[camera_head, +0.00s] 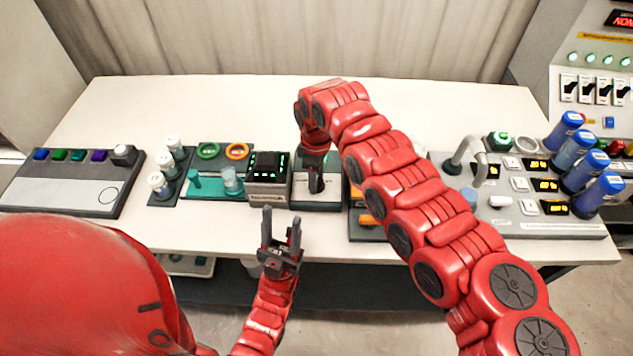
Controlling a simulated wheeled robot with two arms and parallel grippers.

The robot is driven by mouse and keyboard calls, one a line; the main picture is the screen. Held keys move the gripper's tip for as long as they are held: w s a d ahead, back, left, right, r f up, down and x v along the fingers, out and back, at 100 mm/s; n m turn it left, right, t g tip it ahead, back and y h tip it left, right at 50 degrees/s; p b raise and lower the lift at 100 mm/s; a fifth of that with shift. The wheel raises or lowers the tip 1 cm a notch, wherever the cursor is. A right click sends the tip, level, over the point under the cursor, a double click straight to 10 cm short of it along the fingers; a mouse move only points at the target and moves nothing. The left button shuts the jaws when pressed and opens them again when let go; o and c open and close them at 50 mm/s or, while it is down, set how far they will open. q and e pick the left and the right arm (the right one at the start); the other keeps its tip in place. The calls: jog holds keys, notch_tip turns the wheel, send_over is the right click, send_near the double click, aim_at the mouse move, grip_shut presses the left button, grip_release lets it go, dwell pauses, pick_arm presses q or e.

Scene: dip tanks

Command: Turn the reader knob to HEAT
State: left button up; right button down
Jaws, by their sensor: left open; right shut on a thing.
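My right gripper (316,185) points down onto the grey panel (318,205) of the reader in the middle of the table. It is shut on the reader knob, which its fingers hide, so the knob's setting cannot be read. Just left of it stands a grey box (268,196) with a dark top and green lights; its label is too small to read. My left gripper (281,216) is open and empty, fingers pointing up the picture, in front of the table's front edge and below the grey box.
A rack of white-capped vials (158,184) and a teal tray (212,188) stand to the left, beyond them a button panel (62,190). Right of my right arm is a console (545,226) with blue-capped cylinders (597,195). The table's back strip (220,105) is clear.

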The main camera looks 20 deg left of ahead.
dwell(0.3)
jog(key=shift+c, duration=1.8)
grip_release()
notch_tip(320, 180, up, 17)
jog(key=b, duration=0.3)
jog(key=shift+r, duration=0.2)
